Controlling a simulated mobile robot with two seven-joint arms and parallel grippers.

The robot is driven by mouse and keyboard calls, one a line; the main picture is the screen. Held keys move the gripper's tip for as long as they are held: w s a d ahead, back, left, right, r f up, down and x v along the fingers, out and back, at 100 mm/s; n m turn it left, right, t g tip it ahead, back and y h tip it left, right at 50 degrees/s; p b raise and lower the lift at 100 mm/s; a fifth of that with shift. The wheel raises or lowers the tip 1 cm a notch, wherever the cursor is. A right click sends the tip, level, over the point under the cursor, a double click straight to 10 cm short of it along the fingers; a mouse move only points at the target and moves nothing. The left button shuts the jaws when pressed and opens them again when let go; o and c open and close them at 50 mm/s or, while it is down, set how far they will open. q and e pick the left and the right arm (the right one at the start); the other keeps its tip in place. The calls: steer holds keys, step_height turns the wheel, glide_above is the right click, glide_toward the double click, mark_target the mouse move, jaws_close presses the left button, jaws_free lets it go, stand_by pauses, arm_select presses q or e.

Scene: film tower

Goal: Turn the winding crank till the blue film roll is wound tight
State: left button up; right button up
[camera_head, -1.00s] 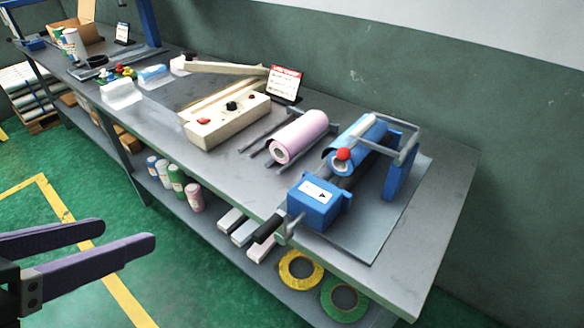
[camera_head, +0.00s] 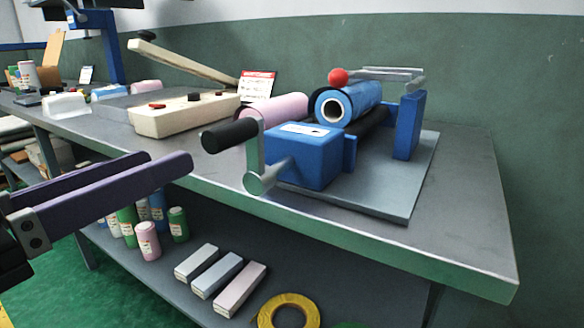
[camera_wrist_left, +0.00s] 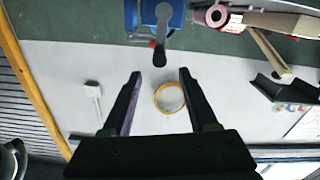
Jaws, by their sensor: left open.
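The winding crank has a black grip (camera_head: 230,136) on a grey metal arm that stands up from its hub. It is on the front of a blue gearbox (camera_head: 300,158). The blue film roll (camera_head: 352,98) lies behind the gearbox, its white core end facing me. My left gripper (camera_head: 171,160) is open and empty, left of the crank grip, apart from it and slightly lower. In the left wrist view, the open jaws (camera_wrist_left: 160,74) point toward the black grip (camera_wrist_left: 158,56), which lies beyond the fingertips. My right gripper is not in view.
A red ball knob (camera_head: 338,76) sits at the blue roll beside a metal bar. A pink roll (camera_head: 275,110) and a cream sealer (camera_head: 183,112) stand left on the bench (camera_head: 470,220). Bottles, boxes and a yellow tape ring (camera_head: 288,312) are on the lower shelf.

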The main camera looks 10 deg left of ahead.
mark_target(209, 142)
arm_select(q)
steer(key=x, duration=0.9)
steer(key=shift+w+d+b, duration=0.15)
steer(key=shift+w+b, duration=0.15)
steer(key=shift+b, duration=0.05)
jaws_close()
stand_by(1.1)
